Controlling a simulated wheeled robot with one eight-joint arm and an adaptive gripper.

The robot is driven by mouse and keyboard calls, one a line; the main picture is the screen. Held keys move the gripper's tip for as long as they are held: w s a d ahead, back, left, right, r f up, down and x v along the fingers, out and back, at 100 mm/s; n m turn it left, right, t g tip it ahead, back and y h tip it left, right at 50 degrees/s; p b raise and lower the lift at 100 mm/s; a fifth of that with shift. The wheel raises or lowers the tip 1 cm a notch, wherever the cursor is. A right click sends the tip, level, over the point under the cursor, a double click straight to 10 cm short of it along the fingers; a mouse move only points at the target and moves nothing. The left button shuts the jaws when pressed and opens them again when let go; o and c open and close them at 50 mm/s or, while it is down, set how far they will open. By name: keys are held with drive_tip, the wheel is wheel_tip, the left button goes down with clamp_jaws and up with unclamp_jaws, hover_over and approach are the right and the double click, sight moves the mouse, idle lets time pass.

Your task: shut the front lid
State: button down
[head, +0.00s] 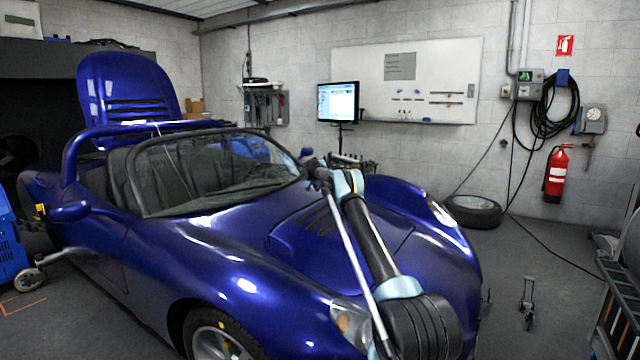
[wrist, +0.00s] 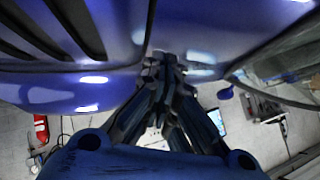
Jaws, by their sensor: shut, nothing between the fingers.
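The front lid (head: 340,235) is the blue vented panel on the nose of the blue sports car (head: 190,255). It lies down, close to level with the bodywork around it; I cannot tell whether a small gap remains. My arm crosses in front of it and hides part of it. My gripper (head: 316,174) is at the far side of the lid, near the windscreen base. In the wrist view my gripper (wrist: 165,68) has its fingers together and empty, close to blue bodywork; contact is unclear. Dark vent slots (wrist: 45,30) show at upper left there.
A second blue lid (head: 125,92) stands raised at the car's rear. A monitor (head: 338,102) on a stand is behind the car. A tyre (head: 473,210) and a fire extinguisher (head: 556,174) are by the right wall. The floor (head: 530,250) right of the car is partly clear.

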drive_tip(key=shift+a+f, duration=0.25)
drive_tip(key=shift+f, duration=0.15)
drive_tip(key=shift+a, duration=0.1)
